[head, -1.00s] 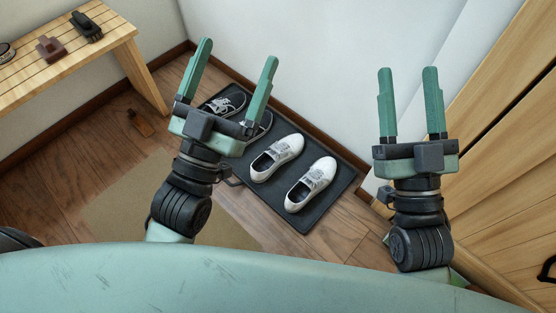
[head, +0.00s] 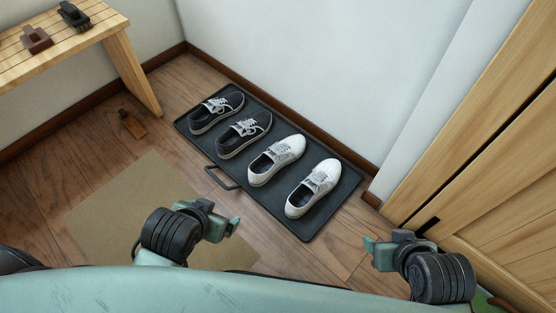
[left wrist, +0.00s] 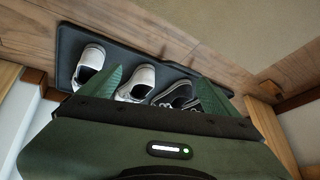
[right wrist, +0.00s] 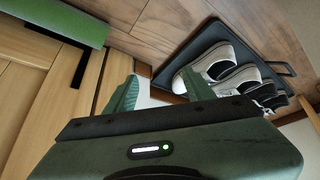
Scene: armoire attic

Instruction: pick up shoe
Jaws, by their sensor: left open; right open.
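A pair of black shoes, one further left (head: 216,108) and one beside it (head: 244,133), and a pair of white shoes, one in the middle (head: 277,161) and one at the right (head: 314,188), stand in a row on a dark tray (head: 271,206). My left gripper (head: 225,226) is near the tray's front side, apart from the shoes. In the left wrist view its open fingers (left wrist: 160,78) frame shoes beyond them. My right gripper (head: 376,248) is right of the tray near the wooden door. In the right wrist view its fingers (right wrist: 161,76) are open and empty.
A slatted bench (head: 75,35) with brushes (head: 37,39) stands at upper left. A beige mat (head: 135,200) lies left of the tray. A white wall (head: 310,70) is behind it; the wooden door (head: 490,170) is at right.

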